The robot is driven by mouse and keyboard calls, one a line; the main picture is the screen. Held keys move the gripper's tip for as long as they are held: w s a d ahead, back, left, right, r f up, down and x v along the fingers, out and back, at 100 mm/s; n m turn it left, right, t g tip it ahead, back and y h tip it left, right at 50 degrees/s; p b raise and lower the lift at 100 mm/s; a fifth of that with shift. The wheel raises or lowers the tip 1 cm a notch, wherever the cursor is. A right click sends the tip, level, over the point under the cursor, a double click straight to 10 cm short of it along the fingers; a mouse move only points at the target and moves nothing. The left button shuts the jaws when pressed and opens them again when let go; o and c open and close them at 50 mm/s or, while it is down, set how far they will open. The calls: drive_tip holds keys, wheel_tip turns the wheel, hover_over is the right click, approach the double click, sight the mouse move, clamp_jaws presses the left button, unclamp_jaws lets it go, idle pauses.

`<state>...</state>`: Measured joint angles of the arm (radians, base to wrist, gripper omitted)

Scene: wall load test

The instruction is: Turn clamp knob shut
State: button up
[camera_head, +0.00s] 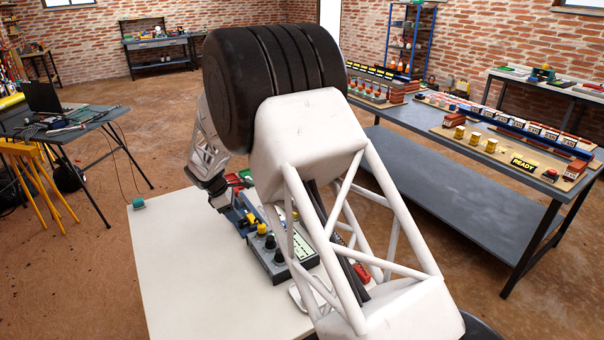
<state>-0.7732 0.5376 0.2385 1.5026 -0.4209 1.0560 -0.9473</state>
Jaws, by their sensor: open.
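A grey box (267,268) with several dark knobs (270,243) and a light green panel (301,247) sits on the white table (180,285). A yellow-topped knob (262,229) stands at its back left. Blue and red parts (242,207) lie just behind the box. I cannot tell which part is the clamp knob. My gripper (219,198) points down at the left of these parts, close to them. It is open, but its fingertips are small and partly unclear. My white truss arm link hides much of the box's right side.
A small green item (138,203) sits at the table's back left corner. A red part (361,273) shows behind my arm link. The table's left and front are clear. A long bench (440,165) with model rows stands at right, a dark table (85,125) at left.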

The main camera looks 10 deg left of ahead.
drive_tip(key=w+v, duration=0.1)
drive_tip(key=v, duration=0.4)
drive_tip(key=s+d+r+m, duration=0.1)
drive_tip(key=d+r+m, duration=0.1)
drive_tip(key=d+r, duration=0.3)
drive_tip(key=s+d+r+m+y, duration=0.1)
drive_tip(key=d+r, duration=0.4)
drive_tip(key=d, duration=0.7)
drive_tip(key=s+d+r+m, duration=0.1)
drive_tip(key=d+r+m, duration=0.3)
drive_tip(key=d, duration=0.5)
drive_tip(key=shift+s+r+g+y, duration=0.3)
drive_tip(key=shift+s+r+g, duration=0.1)
drive_tip(key=shift+r, duration=0.4)
